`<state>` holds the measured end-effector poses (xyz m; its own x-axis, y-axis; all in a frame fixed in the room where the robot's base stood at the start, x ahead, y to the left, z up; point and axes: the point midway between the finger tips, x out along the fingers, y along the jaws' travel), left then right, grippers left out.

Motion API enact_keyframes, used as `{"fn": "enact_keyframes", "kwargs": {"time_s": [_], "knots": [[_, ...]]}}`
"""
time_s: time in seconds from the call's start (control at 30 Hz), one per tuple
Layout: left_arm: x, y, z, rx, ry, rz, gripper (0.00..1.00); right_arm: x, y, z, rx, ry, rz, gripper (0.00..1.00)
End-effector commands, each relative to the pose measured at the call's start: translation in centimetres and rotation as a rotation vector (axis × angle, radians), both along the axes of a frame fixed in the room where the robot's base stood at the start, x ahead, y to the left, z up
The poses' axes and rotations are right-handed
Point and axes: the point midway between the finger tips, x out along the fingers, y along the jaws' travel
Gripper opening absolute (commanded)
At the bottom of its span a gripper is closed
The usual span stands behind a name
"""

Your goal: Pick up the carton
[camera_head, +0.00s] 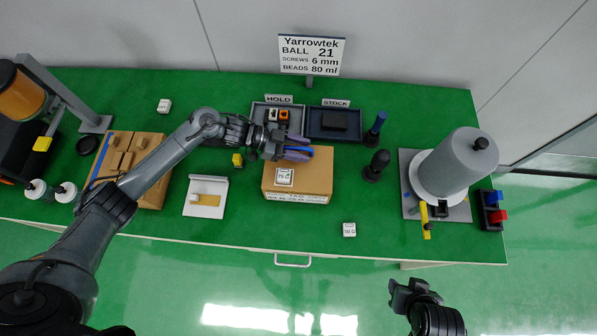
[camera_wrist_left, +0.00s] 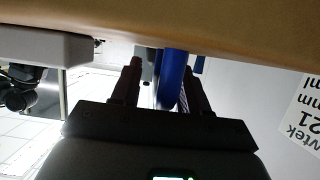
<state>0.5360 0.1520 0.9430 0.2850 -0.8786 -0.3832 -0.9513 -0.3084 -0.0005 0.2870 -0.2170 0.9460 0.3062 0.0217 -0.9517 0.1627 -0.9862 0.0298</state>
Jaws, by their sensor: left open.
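A blue strip (camera_wrist_left: 173,75) shows between the fingers in the left wrist view. I cannot tell whether the fingers touch the carton. My right gripper (camera_head: 403,290) is off the table's front edge, away from the carton; its jaw opening is unclear.
Trays marked HOLD (camera_head: 259,112) and STOCK (camera_head: 318,131) stand behind the carton. A dark knobbed tool (camera_head: 376,166) stands close on its right. A large grey cylinder (camera_head: 455,165) is farther right. A white stand (camera_head: 207,195) is left.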

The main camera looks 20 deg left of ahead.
Motion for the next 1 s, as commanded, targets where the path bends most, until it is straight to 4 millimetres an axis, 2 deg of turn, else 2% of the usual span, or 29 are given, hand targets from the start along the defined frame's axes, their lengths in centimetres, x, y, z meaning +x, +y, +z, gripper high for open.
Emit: {"fn": "enact_keyframes", "kwargs": {"time_s": [0.03, 0.3, 1.0], "knots": [[-0.01, 0.02, 0.01, 0.0, 0.0, 0.0, 0.41, 0.02, 0.02, 0.01, 0.001, 0.0, -0.001, 0.43], [-0.01, 0.04, 0.02, 0.0, 0.0, 0.0, 0.0, 0.02, 0.01, 0.01, 0.0, 0.0, 0.0, 0.43], [-0.02, 0.04, 0.03, 0.0, 0.0, 0.0, 0.0, 0.0, -0.21, -0.02, -0.009, 0.0, 0.006, 0.43]]}}
